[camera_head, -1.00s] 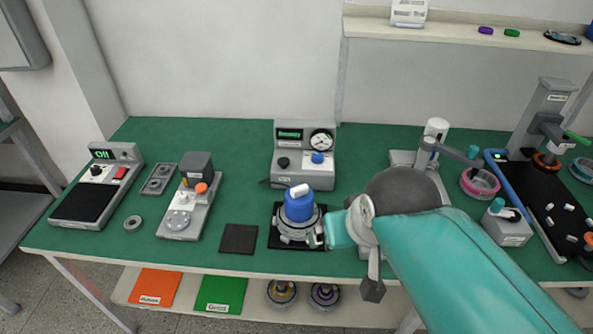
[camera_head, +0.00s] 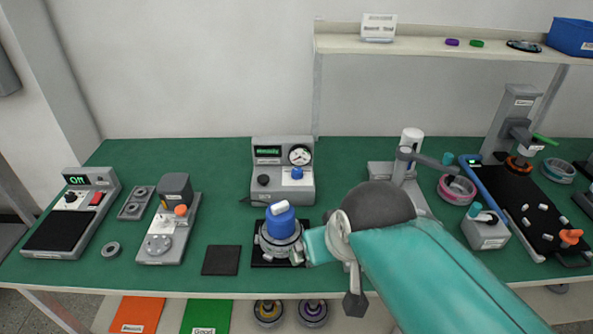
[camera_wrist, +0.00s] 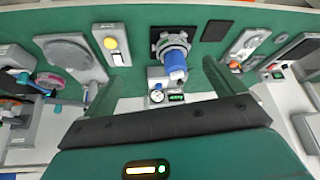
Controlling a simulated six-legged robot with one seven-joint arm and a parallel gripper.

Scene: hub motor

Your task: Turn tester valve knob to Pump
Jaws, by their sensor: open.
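The tester is a grey box (camera_head: 283,190) at the back middle of the green bench, with a lit green display and a round gauge (camera_head: 300,155). A black knob (camera_head: 263,180) and a blue knob (camera_head: 297,173) sit on its front; their settings are too small to read. The tester also shows upside down in the wrist view (camera_wrist: 157,86). In front of it, a hub motor (camera_head: 279,245) with a blue top stands on a black mat. My gripper (camera_wrist: 165,65) is open, its fingers spread either side of the motor in the wrist view. In the head view its tips are partly hidden beside the motor.
A scale (camera_head: 62,225) and a grey fixture (camera_head: 167,230) stand at left. A dark pad (camera_head: 221,260) lies left of the motor. At right are a press (camera_head: 515,120) and a small grey box (camera_head: 485,230).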

